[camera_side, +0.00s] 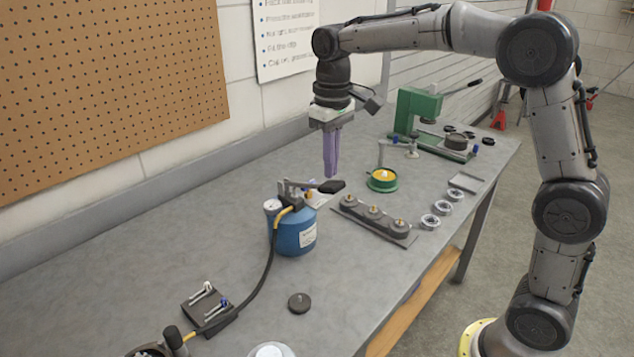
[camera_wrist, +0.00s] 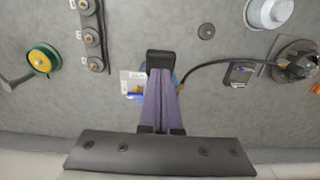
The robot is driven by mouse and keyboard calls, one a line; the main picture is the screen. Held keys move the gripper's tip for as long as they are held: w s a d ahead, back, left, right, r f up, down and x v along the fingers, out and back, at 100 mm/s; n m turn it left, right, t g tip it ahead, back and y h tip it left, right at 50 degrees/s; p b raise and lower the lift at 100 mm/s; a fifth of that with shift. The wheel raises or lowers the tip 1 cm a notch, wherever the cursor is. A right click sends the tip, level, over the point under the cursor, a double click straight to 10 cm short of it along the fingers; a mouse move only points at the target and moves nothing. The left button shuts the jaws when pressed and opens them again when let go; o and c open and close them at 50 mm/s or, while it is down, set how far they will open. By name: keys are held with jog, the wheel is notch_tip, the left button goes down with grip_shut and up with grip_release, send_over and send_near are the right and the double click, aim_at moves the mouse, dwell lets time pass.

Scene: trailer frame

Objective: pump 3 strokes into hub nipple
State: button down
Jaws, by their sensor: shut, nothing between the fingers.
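The blue grease pump (camera_side: 296,236) stands upright on the bench, with a lever ending in a black grip (camera_side: 332,186) at its top. A black hose (camera_side: 262,282) runs from a yellow fitting on the pump to a dark hub (camera_side: 150,349) at the lower left edge. The hub also shows in the wrist view (camera_wrist: 296,62); I cannot make out its nipple. My gripper (camera_side: 331,175), with purple fingers, points down, shut and empty, just above the black grip. In the wrist view the fingers (camera_wrist: 160,72) hide most of the pump. I cannot tell whether they touch the grip.
A tray of bearings (camera_side: 374,222), several shiny rings (camera_side: 443,208) and a yellow-green spool (camera_side: 382,180) stand right of the pump. A green press (camera_side: 418,110) is farther back. A tool holder (camera_side: 208,306) and black cap (camera_side: 299,302) lie in front. The left bench is clear.

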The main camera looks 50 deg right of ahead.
aim_at(334, 183)
jog(key=shift+f, duration=0.1)
jog(key=shift+f, duration=0.55)
jog(key=shift+s+f, duration=0.2)
jog(key=shift+f, duration=0.4)
jog(key=shift+s+f, duration=0.2)
jog(key=shift+f, duration=0.5)
jog(key=shift+s+f, duration=0.2)
jog(key=shift+f, duration=0.85)
